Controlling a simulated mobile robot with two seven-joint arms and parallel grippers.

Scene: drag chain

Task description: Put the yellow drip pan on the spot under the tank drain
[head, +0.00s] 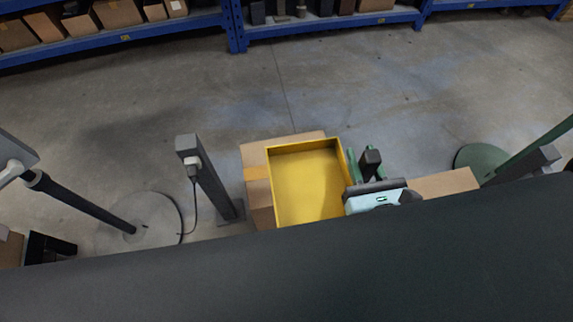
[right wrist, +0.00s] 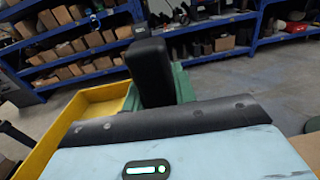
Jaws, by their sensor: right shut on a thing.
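The yellow drip pan (head: 308,180) shows in the middle of the head view, open side up and empty. Its lower edge is cut off by a large dark surface. My right gripper (head: 362,168) is at the pan's right wall and is shut on it. In the right wrist view a black finger (right wrist: 150,72) stands beside the yellow pan (right wrist: 85,112), which reaches out to the left; the grip on the wall itself is hidden. My left gripper is not in view. I cannot make out the tank drain or the spot under it.
A cardboard box (head: 257,185) shows under and left of the pan; contact is unclear. A grey post (head: 207,175) with a cable and a round-based stand (head: 108,236) are left. A green round base (head: 477,158) is right. Blue shelves (head: 150,38) line the back; floor between is clear.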

